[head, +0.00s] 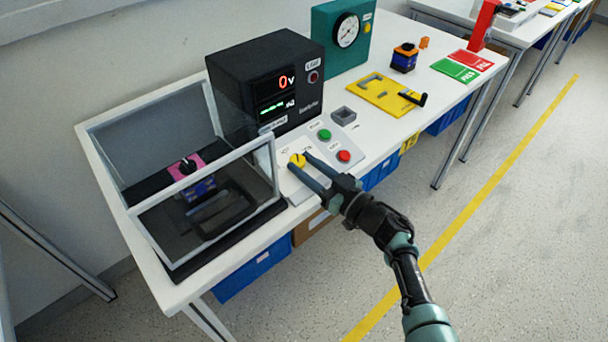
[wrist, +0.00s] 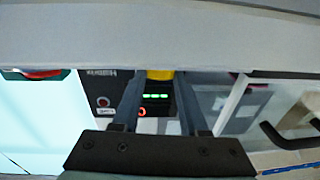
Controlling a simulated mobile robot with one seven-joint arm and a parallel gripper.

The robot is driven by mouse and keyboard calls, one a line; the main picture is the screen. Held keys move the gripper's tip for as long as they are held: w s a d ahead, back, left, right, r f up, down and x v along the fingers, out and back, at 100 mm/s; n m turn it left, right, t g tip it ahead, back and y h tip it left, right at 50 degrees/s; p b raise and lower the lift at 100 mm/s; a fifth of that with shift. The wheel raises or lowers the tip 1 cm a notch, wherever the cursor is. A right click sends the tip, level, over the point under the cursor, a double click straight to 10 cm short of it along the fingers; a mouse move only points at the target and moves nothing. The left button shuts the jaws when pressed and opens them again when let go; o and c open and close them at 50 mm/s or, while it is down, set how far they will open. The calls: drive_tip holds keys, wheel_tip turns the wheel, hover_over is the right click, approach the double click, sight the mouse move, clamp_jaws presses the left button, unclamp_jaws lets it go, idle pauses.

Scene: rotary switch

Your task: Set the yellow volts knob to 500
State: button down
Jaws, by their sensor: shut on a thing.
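The yellow volts knob (head: 298,160) sits on a light panel at the front of the table, beside the glass-walled enclosure. My gripper (head: 303,167) reaches it from the front right, with a finger on either side, shut on the knob. In the wrist view the yellow knob (wrist: 160,75) shows between the two fingertips at the top. The panel's scale markings are too small to read, so the knob's setting cannot be told. The black tester (head: 268,85) behind shows a red 0 V and a green line.
The glass-walled enclosure (head: 205,200) stands close on the left. A green button (head: 325,135) and a red button (head: 344,156) lie just right of the knob. A yellow plate (head: 385,93) and a teal gauge box (head: 325,55) are further back.

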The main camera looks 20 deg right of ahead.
drive_tip(key=shift+w+d+f+n+g+y+b, duration=0.15)
drive_tip(key=shift+n+g+y+b, duration=0.5)
drive_tip(key=shift+b, duration=0.9)
drive_tip(key=shift+d+f+n+g+y+b, duration=0.1)
drive_tip(key=shift+f+n+g+y+b, duration=0.2)
drive_tip(key=shift+n+y+b, duration=0.9)
drive_tip(key=g+b, duration=0.1)
drive_tip(key=b, duration=0.3)
drive_tip(key=shift+n+y+b, duration=0.25)
drive_tip(key=shift+b, duration=0.15)
drive_tip(key=n+g+y+b, duration=0.1)
drive_tip(key=b, duration=0.3)
drive_tip(key=shift+w+b, duration=0.15)
drive_tip(key=shift+b, duration=0.2)
drive_tip(key=n+g+b, duration=0.1)
drive_tip(key=b, duration=0.2)
drive_tip(key=y+b, duration=0.1)
drive_tip(key=b, duration=0.2)
drive_tip(key=shift+w+d+r+n+g+b, duration=0.1)
drive_tip(key=shift+r+n+g+b, duration=0.05)
drive_tip(key=shift+n+g+b, duration=0.25)
drive_tip(key=shift+r+n+g+y+b, duration=0.3)
drive_tip(key=shift+g+y+b, duration=0.1)
drive_tip(key=shift+b, duration=0.8)
drive_tip(key=c, duration=0.7)
unclamp_jaws()
drive_tip(key=shift+r, duration=0.1)
